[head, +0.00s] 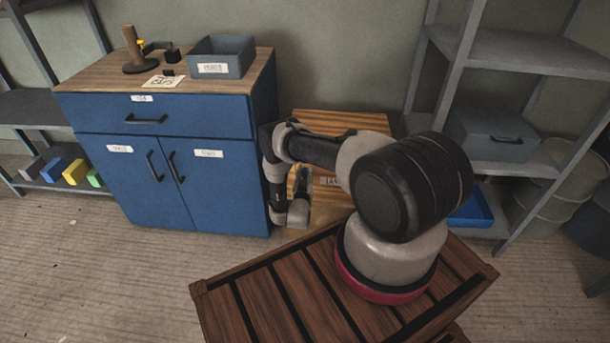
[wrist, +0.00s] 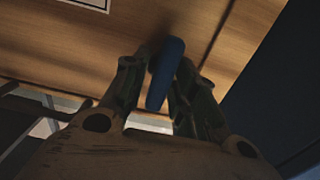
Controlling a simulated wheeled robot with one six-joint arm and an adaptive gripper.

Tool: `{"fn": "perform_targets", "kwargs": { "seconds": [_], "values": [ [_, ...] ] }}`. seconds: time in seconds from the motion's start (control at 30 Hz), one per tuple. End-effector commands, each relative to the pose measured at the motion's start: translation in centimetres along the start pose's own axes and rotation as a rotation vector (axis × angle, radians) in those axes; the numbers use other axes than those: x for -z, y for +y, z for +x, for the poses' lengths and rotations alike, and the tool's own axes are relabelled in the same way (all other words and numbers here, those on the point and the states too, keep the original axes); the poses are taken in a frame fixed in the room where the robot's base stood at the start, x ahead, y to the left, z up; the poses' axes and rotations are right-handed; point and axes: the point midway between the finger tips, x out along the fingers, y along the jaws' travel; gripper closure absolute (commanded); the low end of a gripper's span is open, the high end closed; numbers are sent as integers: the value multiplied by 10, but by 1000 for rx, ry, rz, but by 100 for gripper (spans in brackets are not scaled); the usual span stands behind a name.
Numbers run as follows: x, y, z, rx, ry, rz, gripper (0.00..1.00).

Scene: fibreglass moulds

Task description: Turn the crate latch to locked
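The crate (head: 345,122) is a light wooden box on the floor between the blue cabinet and the shelf rack, partly hidden behind my arm. In the wrist view its wooden face (wrist: 225,45) fills the upper part. The latch (wrist: 165,72) is a blue bar on that face, slanting slightly from upper right to lower left in the wrist view. My gripper (wrist: 160,72) has one finger on each side of the bar, close against it, and appears shut on it. In the head view my gripper (head: 302,178) is at the crate's front, where the latch is mostly hidden.
The blue cabinet (head: 195,175) stands close to the left of the crate, with a grey bin (head: 222,58) and a wooden post (head: 133,45) on top. A shelf rack (head: 520,48) with a grey box (head: 495,135) stands at right. Open floor (head: 80,270) lies at front left.

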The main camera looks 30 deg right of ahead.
Motion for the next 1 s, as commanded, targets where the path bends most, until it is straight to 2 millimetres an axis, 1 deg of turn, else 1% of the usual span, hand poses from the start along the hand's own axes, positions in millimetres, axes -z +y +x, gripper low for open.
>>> {"fn": "perform_targets", "kwargs": {
  "seconds": [0.27,0.47,0.67,1.0],
  "values": [
    [0,0,0,0,0,14,96],
    [0,1,0,0,0,87,96],
    [0,2,0,0,0,233,96],
    [-1,4,0,0,0,554,96]
  ]
}}
